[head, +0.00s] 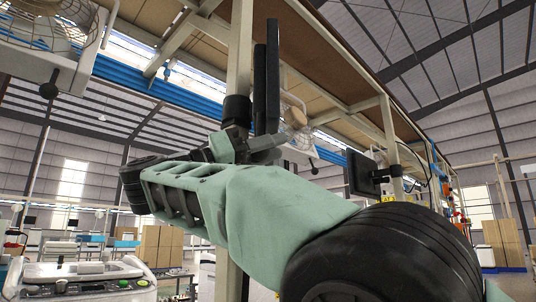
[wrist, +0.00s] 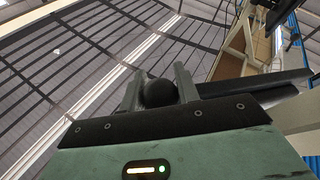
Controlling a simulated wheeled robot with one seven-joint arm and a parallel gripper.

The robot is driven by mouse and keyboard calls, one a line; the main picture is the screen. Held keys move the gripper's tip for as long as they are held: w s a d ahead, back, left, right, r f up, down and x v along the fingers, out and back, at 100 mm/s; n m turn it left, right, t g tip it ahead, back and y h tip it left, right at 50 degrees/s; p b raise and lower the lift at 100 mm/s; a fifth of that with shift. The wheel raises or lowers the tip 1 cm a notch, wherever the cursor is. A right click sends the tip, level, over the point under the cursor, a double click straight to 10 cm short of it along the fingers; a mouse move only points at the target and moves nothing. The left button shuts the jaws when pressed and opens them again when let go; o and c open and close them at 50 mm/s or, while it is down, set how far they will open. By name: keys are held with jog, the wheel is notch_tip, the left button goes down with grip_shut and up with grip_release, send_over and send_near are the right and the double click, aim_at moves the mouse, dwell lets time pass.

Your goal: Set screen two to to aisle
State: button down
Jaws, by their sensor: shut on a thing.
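A thin dark screen (head: 266,75) stands upright and almost edge-on beside the pale post in the head view. In the wrist view its dark panel (wrist: 255,84) reaches out to the right behind the gripper. A dark round knob (wrist: 160,92) sits between my fingers, apparently at the screen's lower end. My gripper (head: 262,147) is at the bottom of the screen; in the wrist view its two fingers (wrist: 157,85) flank the knob, shut on it. The screen's face and any lettering cannot be seen.
A pale post (head: 238,62) rises close behind my gripper, with a dark clamp (head: 237,111) on it. Another dark screen (head: 362,173) hangs further back on the right. A fan (head: 40,22) and a blue rail (head: 130,80) are at upper left. A white machine (head: 80,274) stands at lower left.

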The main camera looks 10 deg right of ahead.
jog(key=shift+r, duration=0.1)
dwell(0.3)
jog(key=c, duration=1)
grip_release()
jog(key=shift+c, duration=0.2)
jog(key=p+v, duration=1.7)
jog(key=shift+a, duration=0.15)
